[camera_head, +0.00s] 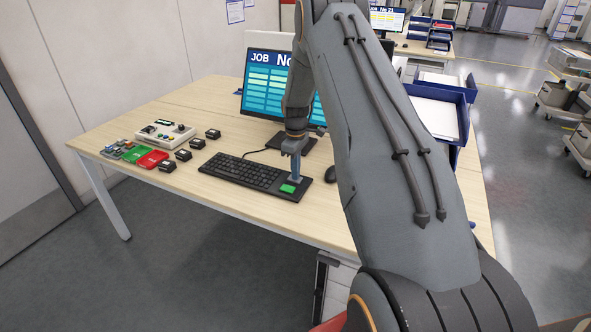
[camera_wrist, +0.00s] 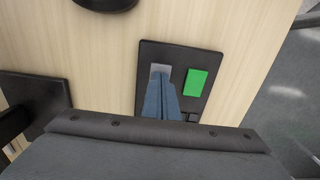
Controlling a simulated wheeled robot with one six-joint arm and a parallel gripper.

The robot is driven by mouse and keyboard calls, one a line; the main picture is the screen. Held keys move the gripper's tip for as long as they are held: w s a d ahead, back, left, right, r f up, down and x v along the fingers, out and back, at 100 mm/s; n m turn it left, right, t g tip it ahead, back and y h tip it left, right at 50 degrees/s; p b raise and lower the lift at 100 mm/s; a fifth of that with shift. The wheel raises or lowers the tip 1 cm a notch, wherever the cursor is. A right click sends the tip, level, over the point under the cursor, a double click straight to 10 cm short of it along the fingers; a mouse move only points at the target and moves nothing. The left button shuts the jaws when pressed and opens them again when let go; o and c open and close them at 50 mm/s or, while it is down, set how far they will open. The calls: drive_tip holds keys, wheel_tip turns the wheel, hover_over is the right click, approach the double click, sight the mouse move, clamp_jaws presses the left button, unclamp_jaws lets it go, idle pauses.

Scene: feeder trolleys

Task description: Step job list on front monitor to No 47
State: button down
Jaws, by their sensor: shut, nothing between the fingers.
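The front monitor (camera_head: 262,82) stands on the wooden desk and shows "JOB No" above a list of light rows. My arm hides its number and right part. The black keyboard (camera_head: 240,172) lies in front of it, with a large green key (camera_head: 288,188) at its right end. The green key (camera_wrist: 196,83) also shows in the wrist view, beside a grey key (camera_wrist: 160,68). My gripper (camera_head: 297,178) is shut and empty, pointing down at the grey key. In the wrist view its blue-grey fingertips (camera_wrist: 160,76) overlap that key; I cannot tell whether they touch.
A black mouse (camera_head: 331,174) lies right of the keyboard. A control box (camera_head: 165,134), red and green boards and several small black blocks lie at the left. Blue trays (camera_head: 440,95) stand at the right. A farther monitor (camera_head: 387,19) shows "JOB No 21".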

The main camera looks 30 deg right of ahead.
drive_tip(key=shift+f+b, duration=0.6)
drive_tip(key=shift+f, duration=0.05)
drive_tip(key=shift+s+a+f, duration=0.1)
drive_tip(key=shift+s+f, duration=0.15)
drive_tip(key=shift+f, duration=0.05)
wheel_tip(320, 180, up, 15)
drive_tip(key=b, duration=0.1)
drive_tip(key=shift+w, duration=0.25)
idle(1.1)
